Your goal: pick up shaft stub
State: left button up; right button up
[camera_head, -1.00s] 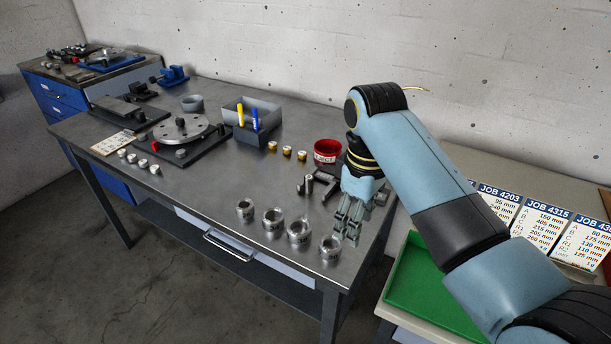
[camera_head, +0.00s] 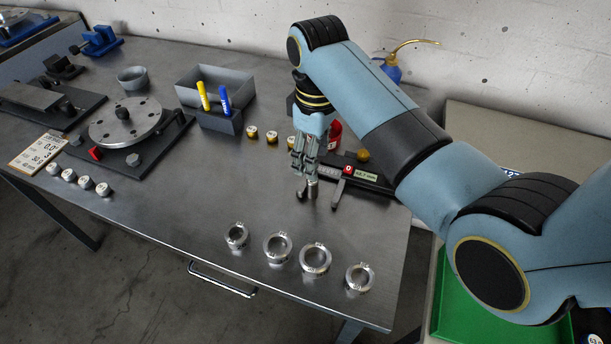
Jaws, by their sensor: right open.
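My right gripper (camera_head: 305,172) points down over the workbench (camera_head: 200,215) near its right part, with its fingers open. A small grey metal cylinder, apparently the shaft stub (camera_head: 312,189), stands right below and beside the fingertips. The fingers partly cover its upper end, and I cannot tell whether they touch it. A digital caliper (camera_head: 366,176) lies just right of the gripper, its dark jaws reaching forward close to the cylinder. My left gripper is out of view.
Several metal rings (camera_head: 315,258) stand along the front. Brass-coloured pieces (camera_head: 271,137) and a red container (camera_head: 334,132) are behind the gripper. A grey bin (camera_head: 215,90) with markers and a disc fixture (camera_head: 125,123) are farther left. The middle of the bench is clear.

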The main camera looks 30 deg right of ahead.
aim_at(312, 187)
notch_tip(312, 187, down, 3)
jog(key=shift+r, duration=0.1)
jog(key=f, duration=0.2)
jog(key=w+f, duration=0.1)
jog(key=f, duration=0.1)
jog(key=shift+d+f, duration=0.1)
jog(key=shift+f, duration=0.55)
jog(key=shift+c, duration=1.1)
jog(key=c, duration=0.4)
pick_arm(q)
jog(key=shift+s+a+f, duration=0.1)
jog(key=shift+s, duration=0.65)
pick_arm(e)
grip_shut()
